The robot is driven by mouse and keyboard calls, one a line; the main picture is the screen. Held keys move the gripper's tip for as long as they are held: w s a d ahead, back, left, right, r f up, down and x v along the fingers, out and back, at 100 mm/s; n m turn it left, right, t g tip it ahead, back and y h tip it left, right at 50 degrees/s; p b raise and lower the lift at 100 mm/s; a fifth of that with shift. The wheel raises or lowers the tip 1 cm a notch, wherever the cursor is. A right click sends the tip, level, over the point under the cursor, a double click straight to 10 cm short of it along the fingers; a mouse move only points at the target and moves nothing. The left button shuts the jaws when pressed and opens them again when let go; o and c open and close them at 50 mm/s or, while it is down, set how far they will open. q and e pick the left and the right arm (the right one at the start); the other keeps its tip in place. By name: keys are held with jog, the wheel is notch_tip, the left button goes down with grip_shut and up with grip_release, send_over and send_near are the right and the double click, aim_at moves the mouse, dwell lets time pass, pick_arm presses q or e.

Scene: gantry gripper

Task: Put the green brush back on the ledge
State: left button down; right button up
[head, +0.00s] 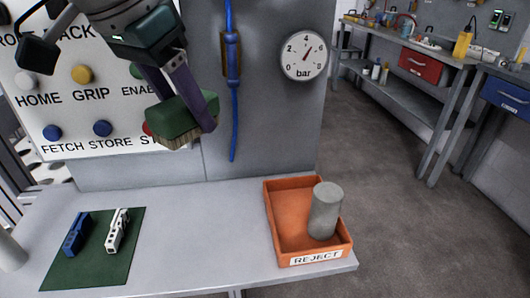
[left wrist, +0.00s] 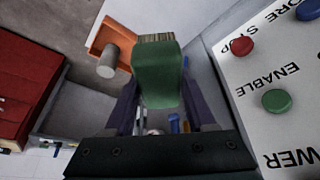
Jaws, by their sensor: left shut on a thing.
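The green brush (head: 182,115) has a green block body with tan bristles on its underside. My left gripper (head: 184,104) is shut on it and holds it in the air in front of the control panel, clear above the bench. In the left wrist view the brush (left wrist: 158,78) sits between the two purple fingers of my left gripper (left wrist: 158,98), bristles at the far end. I cannot make out which surface is the ledge. My right gripper is not in view.
The panel (head: 32,95) has labelled buttons, partly hidden by my arm. A blue hose (head: 233,110) and a pressure gauge (head: 304,56) are right of the brush. The bench (head: 205,235) holds a green mat (head: 92,267) with two clamp-like parts and an orange REJECT tray (head: 283,211) with a grey cylinder (head: 325,210).

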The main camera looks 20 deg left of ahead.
pick_arm(q)
jog(key=b, duration=0.3)
send_over(212, 231)
jog(key=s, duration=0.1)
notch_tip(212, 231, down, 17)
jog(key=shift+s+a+f, duration=0.1)
jog(key=shift+s+a, duration=0.05)
jog(key=shift+f+b, duration=0.8)
jog(key=shift+f, duration=1.7)
jog(key=shift+f, duration=0.2)
jog(key=shift+c, duration=1.2)
grip_release()
jog(key=shift+r, duration=0.1)
